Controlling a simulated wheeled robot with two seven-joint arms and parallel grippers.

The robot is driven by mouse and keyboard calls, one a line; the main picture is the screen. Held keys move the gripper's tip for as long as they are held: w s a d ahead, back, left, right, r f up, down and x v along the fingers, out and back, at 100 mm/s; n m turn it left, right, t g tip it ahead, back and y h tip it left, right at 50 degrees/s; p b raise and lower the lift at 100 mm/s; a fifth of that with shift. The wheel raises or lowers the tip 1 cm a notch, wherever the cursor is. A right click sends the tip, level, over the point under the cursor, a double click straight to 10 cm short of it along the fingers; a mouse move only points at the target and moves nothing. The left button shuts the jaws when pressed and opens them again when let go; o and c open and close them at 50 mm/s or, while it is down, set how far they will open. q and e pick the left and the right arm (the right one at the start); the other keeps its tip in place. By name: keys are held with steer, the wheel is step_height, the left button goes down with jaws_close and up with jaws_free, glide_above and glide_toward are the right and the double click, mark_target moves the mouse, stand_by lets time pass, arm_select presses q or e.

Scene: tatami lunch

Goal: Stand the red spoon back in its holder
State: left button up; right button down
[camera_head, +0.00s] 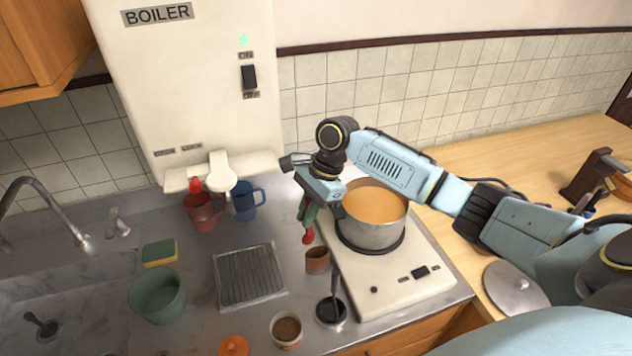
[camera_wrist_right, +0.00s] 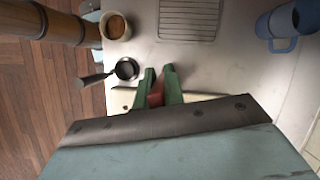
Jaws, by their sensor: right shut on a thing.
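In the head view the red spoon (camera_head: 308,236) hangs with its red end downward from my right gripper (camera_head: 307,212). The gripper's green fingers are shut on it, to the left of the pot. A small brown cup-like holder (camera_head: 317,261) stands on the counter just below the spoon, beside the stove; the spoon is above it and outside it. In the right wrist view my right gripper (camera_wrist_right: 159,78) shows a dark red piece between its fingers; the holder cannot be made out there. My left gripper is out of view.
A steel pot (camera_head: 371,234) of orange liquid stands on the stove close right of my gripper.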

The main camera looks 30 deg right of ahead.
steer(key=d+m, duration=0.1)
steer(key=d+r+m+p, duration=0.1)
steer(key=shift+w+m+t, duration=0.1)
steer(key=shift+m+t, duration=0.2)
steer(key=shift+t, duration=0.1)
arm_select(q)
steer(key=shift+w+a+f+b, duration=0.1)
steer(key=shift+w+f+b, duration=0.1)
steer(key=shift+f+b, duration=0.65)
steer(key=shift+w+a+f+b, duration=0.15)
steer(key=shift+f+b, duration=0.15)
steer(key=shift+b, duration=1)
arm_select(e)
step_height(320, 180, down, 12)
steer(key=shift+d, duration=0.2)
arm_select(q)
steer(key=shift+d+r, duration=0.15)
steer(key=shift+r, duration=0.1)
arm_select(e)
steer(key=shift+w+f, duration=0.1)
steer(key=shift+f, duration=0.4)
steer(key=c, duration=0.9)
jaws_free()
steer(key=shift+o, duration=0.2)
